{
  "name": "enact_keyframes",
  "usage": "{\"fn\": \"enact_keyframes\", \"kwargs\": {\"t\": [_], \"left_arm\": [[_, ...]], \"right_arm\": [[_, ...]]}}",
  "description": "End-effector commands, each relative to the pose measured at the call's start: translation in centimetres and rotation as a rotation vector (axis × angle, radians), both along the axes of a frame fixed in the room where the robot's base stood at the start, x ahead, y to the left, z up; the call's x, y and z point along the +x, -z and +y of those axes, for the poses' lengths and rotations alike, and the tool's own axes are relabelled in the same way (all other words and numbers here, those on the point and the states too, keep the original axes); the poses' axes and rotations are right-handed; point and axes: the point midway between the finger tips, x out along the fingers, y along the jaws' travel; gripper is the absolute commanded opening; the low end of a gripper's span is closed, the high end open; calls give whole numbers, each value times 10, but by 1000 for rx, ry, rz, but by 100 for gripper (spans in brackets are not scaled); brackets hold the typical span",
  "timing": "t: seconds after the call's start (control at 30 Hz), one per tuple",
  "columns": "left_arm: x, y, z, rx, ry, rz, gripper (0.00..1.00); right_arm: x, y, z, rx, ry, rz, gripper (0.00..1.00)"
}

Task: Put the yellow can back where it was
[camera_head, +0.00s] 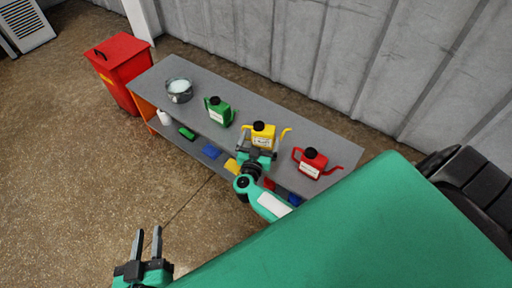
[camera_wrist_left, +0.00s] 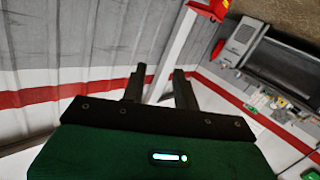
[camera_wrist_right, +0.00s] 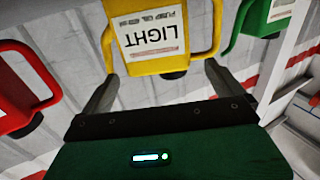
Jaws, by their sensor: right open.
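The yellow can (camera_head: 262,135) stands upright on the grey table top, between the green can (camera_head: 218,111) and the red can (camera_head: 312,163). It has a black cap, a spout pointing right and a white label; in the right wrist view the yellow can (camera_wrist_right: 203,20) appears inverted, its label reading LIGHT. My right gripper (camera_head: 259,156) is open at the near side of the yellow can, its fingertips close to the can's two sides; contact cannot be told. My left gripper (camera_head: 147,241) is open and empty, low at the left, away from the table.
A lower shelf holds a white bottle (camera_head: 164,118) and several small coloured items. A red bin (camera_head: 122,71) stands left of the table, and a corrugated wall (camera_head: 310,45) runs behind it. Floor on the left is clear.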

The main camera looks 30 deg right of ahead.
Motion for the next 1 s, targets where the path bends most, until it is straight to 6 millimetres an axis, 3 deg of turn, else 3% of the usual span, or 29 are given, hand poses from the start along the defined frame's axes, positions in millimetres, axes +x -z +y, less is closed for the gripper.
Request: {"fn": "enact_keyframes", "kwargs": {"t": [0.2,0.43,0.57,0.67,0.77,0.9,1.0], "left_arm": [[-20,28,-4,53,36,178,30],[-18,29,3,85,32,219,30],[-18,30,4,90,32,226,30],[-18,30,4,90,32,226,30],[-17,30,4,89,31,225,30],[-17,30,4,89,31,224,30],[-17,29,4,89,32,223,30]], "right_arm": [[-33,-2,32,2,0,2,98],[-49,-1,49,1,-4,-3,98],[-50,-15,63,3,-92,-62,98],[-52,-41,88,14,-262,-155,98],[-61,-72,125,36,-493,-233,98],[-88,-105,180,81,-806,-241,98],[-114,-118,212,119,-991,-175,98]]}}
